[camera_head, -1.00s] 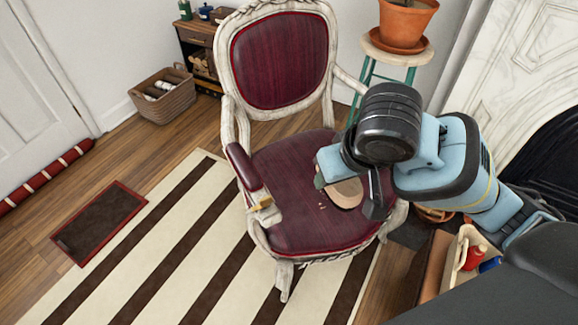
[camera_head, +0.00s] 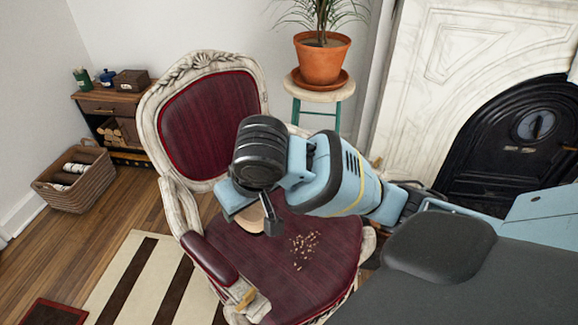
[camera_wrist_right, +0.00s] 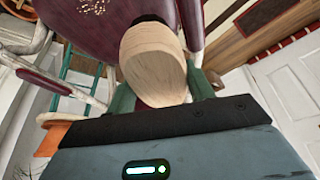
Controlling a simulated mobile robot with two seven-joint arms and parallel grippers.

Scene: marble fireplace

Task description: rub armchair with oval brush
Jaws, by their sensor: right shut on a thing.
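The armchair (camera_head: 205,122) has a pale carved frame and dark red upholstery. A scatter of tan crumbs (camera_head: 304,248) lies on its seat (camera_head: 300,275). My right gripper (camera_wrist_right: 160,92) is shut on the oval brush (camera_wrist_right: 153,65), whose rounded pale wooden body fills the space between the green fingers. In the head view the brush (camera_head: 256,217) is over the rear part of the seat, mostly hidden behind my wrist. I cannot tell whether its underside touches the seat. The crumbs are in front of and right of the brush. My left gripper is not in view.
A potted plant (camera_head: 322,60) stands on a stool (camera_head: 318,93) behind the chair. A wicker basket (camera_head: 75,178) and a small wooden cabinet (camera_head: 105,104) are at the left. A striped rug (camera_head: 130,275) lies left of the chair. The fireplace (camera_head: 470,60) is at the right.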

